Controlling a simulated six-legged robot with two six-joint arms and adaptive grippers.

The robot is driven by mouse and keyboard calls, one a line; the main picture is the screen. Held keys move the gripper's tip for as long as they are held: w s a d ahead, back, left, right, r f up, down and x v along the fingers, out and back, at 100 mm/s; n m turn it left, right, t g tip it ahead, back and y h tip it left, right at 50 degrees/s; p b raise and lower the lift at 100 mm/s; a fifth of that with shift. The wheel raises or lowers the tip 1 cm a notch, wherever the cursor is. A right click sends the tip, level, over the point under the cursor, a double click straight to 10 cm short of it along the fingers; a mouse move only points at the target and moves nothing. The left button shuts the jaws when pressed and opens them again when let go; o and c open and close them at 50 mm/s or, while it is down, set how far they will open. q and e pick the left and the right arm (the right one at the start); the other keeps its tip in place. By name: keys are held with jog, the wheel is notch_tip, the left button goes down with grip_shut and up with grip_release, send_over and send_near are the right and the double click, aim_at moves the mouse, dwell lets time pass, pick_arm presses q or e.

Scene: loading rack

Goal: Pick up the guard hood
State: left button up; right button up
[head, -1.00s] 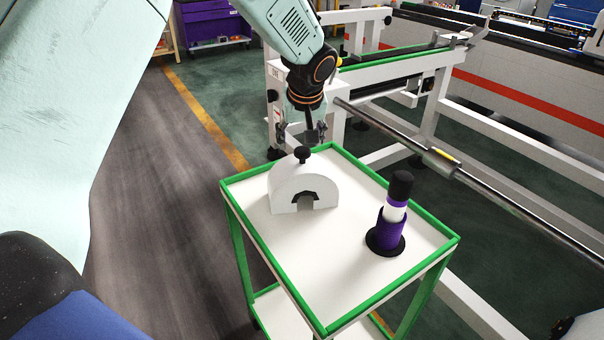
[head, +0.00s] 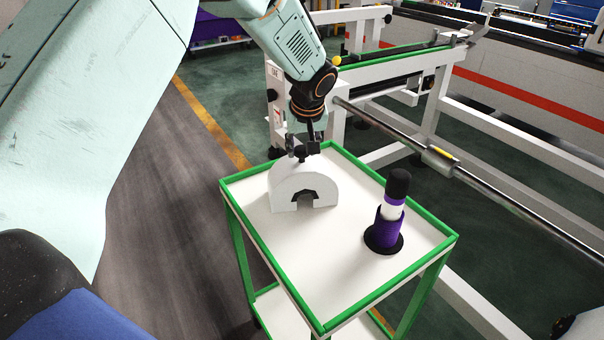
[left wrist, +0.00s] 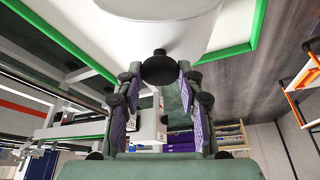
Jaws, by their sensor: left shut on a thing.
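The guard hood (head: 303,187) is a white arched block with a dark-edged notch at its front and a black knob on top. It stands upright on the white top of a green-rimmed cart (head: 345,290). My left gripper (head: 302,152) has come down from above and is shut on the knob. In the left wrist view the hood (left wrist: 165,25) fills the top middle, and its black knob (left wrist: 160,68) lies between the two fingers of the gripper (left wrist: 160,85). The fingers partly hide the knob in the head view. My right gripper does not show.
A purple and white cylinder with a black cap (head: 390,210) stands on the cart to the right of the hood. A long metal bar (head: 480,185) on a white rack (head: 430,110) runs close behind the cart. The cart's front is clear.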

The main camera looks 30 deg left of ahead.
pick_arm(q)
jog(key=shift+s+a, duration=0.1)
jog(key=shift+a, duration=0.1)
grip_shut()
jog(key=shift+d, duration=0.15)
jog(key=shift+r, duration=0.2)
